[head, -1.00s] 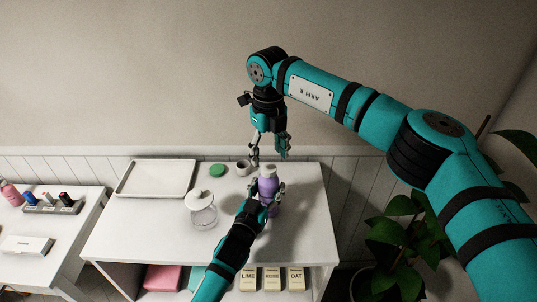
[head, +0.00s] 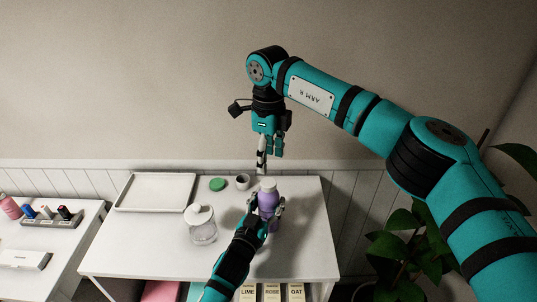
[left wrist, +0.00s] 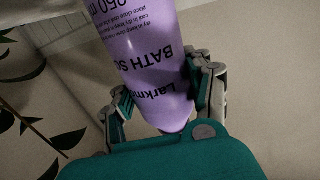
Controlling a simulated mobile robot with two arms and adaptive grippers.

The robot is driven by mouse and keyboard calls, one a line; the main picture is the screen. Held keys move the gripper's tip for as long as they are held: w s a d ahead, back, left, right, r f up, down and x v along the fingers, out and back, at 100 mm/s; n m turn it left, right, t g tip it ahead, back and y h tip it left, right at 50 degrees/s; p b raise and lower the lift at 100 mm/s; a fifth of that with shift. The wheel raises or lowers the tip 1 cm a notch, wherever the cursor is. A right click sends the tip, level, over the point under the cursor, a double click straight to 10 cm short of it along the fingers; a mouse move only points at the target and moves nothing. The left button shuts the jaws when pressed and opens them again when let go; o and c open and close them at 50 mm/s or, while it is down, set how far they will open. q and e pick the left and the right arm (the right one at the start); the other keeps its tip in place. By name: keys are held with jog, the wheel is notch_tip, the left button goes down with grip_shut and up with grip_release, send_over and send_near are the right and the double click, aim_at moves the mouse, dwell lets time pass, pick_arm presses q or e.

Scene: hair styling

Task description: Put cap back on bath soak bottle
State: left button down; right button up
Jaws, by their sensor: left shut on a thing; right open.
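The purple bath soak bottle (head: 269,202) stands upright over the right part of the white table, with a pale top. It also fills the upper middle of the left wrist view (left wrist: 150,62), its printed label turned upside down. My left gripper (head: 267,212) is shut around the bottle's body. My right gripper (head: 268,160) points down, open and with nothing visible in it, above and slightly behind the bottle top. I cannot tell for sure which thing is the cap; a small grey round piece (head: 242,182) with a dark opening lies behind the bottle to the left.
The white table (head: 140,240) also holds a green disc (head: 218,184), a lidded glass jar (head: 202,226) and an empty white tray (head: 152,193). Boxes sit on the shelf below. A plant (head: 410,245) stands at right, and a side table (head: 70,240) at left.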

aim_at(268, 182)
notch_tip(268, 182, down, 8)
jog(key=shift+r, duration=0.1)
dwell(0.4)
grip_shut()
jog(key=shift+o, duration=0.7)
grip_release()
notch_tip(268, 182, up, 12)
